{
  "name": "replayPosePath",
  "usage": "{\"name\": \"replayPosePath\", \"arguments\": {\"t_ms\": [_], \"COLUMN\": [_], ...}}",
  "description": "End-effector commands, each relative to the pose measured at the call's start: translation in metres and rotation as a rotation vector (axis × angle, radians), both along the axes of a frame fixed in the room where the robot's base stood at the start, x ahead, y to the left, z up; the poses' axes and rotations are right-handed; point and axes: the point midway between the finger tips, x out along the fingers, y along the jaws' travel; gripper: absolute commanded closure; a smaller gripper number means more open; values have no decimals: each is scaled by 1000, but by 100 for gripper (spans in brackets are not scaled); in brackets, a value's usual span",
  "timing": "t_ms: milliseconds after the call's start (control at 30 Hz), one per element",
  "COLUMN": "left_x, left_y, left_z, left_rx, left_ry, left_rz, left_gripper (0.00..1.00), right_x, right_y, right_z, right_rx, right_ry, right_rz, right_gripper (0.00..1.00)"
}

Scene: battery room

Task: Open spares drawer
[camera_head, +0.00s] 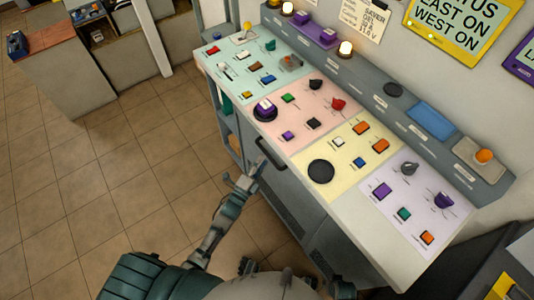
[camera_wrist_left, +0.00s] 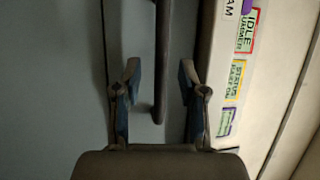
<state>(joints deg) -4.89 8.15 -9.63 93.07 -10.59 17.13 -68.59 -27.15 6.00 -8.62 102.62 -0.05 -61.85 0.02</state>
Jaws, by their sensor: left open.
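The dark bar handle (camera_head: 263,151) sits on the grey front of the console, just below the worktop's front edge. In the left wrist view the handle (camera_wrist_left: 162,50) runs down between my fingers, with grey front panel (camera_wrist_left: 50,80) behind it. A thin dark seam runs beside it at left. No drawer name is readable, and the front looks shut. My left gripper (camera_head: 252,177) is open at the handle's near end. In the wrist view its fingertips (camera_wrist_left: 160,72) stand on either side of the handle, with visible gaps. I cannot tell the depth between them. My right gripper is not visible.
The console worktop (camera_head: 335,205) above carries coloured panels with several buttons and knobs. A pale strip with coloured labels (camera_wrist_left: 238,75) lies right of the handle in the wrist view. Open tiled floor (camera_head: 120,150) lies left of the console. A wood-topped cabinet (camera_head: 55,65) stands farther back.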

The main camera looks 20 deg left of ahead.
Motion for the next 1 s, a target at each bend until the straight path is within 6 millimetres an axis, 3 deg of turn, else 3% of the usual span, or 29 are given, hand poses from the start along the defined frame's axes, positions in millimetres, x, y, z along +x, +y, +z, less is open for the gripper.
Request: {"name": "replayPosePath", "arguments": {"t_ms": [233,600,633,800,1000], "left_x": [34,40,40,40,40], "left_y": [-10,-12,-12,-12,-11], "left_z": [6,7,7,7,6], "left_rx": [-1,-1,-1,-1,-1], "left_ry": [-1,1,1,1,4], "left_rz": [0,0,0,0,0], "left_gripper": [59,59,61,100,100], "right_x": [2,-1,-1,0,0], "right_y": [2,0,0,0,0], "right_z": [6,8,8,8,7], "right_rx": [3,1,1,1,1], "right_ry": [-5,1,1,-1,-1], "right_rz": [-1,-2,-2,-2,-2], "right_gripper": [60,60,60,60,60]}}
